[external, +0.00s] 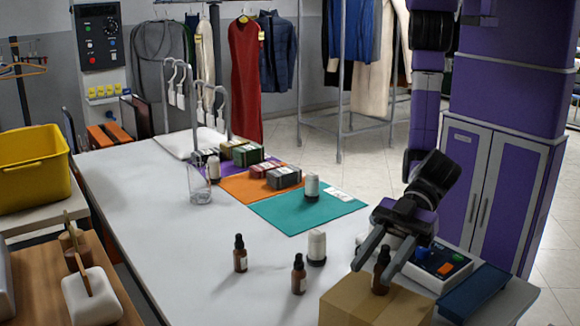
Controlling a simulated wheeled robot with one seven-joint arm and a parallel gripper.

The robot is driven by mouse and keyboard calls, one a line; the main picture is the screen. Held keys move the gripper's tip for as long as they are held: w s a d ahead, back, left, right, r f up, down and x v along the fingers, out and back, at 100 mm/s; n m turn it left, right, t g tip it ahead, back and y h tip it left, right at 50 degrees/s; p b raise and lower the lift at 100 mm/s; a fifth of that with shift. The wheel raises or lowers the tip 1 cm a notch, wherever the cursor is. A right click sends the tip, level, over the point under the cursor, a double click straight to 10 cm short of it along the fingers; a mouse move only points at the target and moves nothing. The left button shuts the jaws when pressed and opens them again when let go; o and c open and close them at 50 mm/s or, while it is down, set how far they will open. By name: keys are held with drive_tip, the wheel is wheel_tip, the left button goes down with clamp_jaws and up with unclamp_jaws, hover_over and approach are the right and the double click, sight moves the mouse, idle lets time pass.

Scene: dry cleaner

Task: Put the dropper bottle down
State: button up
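A brown dropper bottle (380,281) with a black top stands upright at the cardboard box (350,302) near the front edge. My gripper (372,270) reaches down to it from the upper right. Its two fingers are spread wide, with the bottle between them and closer to the right finger. A gap shows between the left finger and the bottle. Whether the right finger touches it, and exactly where its base rests, I cannot tell. Two similar dropper bottles stand on the white table (140,215), one at the left (240,257) and one nearer the box (299,277).
A white-capped container (317,248) stands beside the bottles. A teal mat (290,214) holds another one (312,187); orange and purple mats hold small boxes. A clear glass (200,188) stands left of them.

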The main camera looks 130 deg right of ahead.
drive_tip(key=shift+r, duration=0.25)
drive_tip(key=v, duration=1.2)
drive_tip(key=shift+b, duration=0.4)
drive_tip(key=shift+a+r, duration=0.1)
